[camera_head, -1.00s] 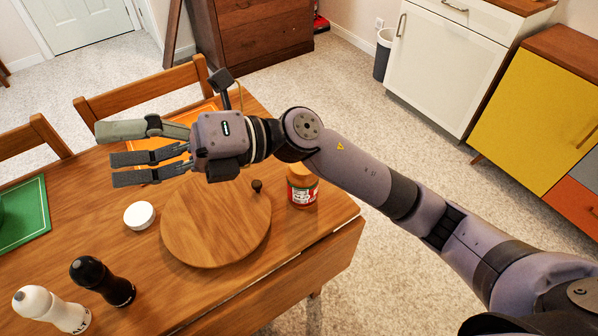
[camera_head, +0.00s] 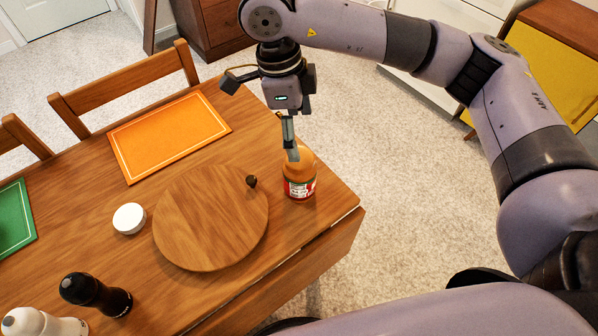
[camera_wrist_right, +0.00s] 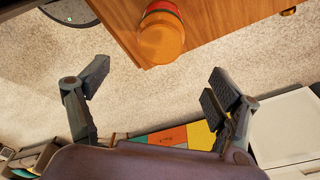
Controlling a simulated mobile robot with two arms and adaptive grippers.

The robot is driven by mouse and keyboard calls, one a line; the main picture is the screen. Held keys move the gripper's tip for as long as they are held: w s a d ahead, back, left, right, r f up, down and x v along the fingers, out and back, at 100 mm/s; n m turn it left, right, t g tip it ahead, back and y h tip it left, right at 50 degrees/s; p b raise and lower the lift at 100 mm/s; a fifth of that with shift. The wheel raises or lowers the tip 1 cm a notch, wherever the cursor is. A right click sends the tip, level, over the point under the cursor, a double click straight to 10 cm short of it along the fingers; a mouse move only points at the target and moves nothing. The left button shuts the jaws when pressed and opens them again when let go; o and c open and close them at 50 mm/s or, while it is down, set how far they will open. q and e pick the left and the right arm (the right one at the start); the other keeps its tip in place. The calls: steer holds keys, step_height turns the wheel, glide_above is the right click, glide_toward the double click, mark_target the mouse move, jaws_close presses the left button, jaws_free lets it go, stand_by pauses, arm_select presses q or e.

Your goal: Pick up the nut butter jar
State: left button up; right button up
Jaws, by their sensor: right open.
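The nut butter jar (camera_head: 299,185) stands upright near the right end of the wooden table, beside the round board. It has an orange-brown body with a red and white label. In the right wrist view the jar (camera_wrist_right: 162,38) shows at the top, beyond and between the spread fingers. My right gripper (camera_head: 291,152) hangs pointing down over the jar in the head view, one finger overlapping the jar's top in the picture. In the right wrist view my right gripper (camera_wrist_right: 155,90) is open with nothing between its fingers. My left gripper is not in view.
The round wooden board (camera_head: 210,225) with a dark knob lies left of the jar. A white lid (camera_head: 129,218), a black mill (camera_head: 95,294), a white shaker (camera_head: 40,322), an orange mat (camera_head: 168,135) and a green mat (camera_head: 14,220) are also on the table. The table edge is close to the jar.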

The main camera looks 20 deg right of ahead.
mark_target(303, 158)
steer(key=f, duration=0.5)
steer(key=d+f+p, duration=0.1)
steer(key=f, duration=0.2)
steer(key=shift+s+f, duration=0.1)
steer(key=shift+s, duration=0.15)
steer(key=shift+f+p, duration=0.6)
steer(key=shift+f, duration=2.1)
steer(key=shift+c, duration=0.4)
steer(key=c, duration=1.7)
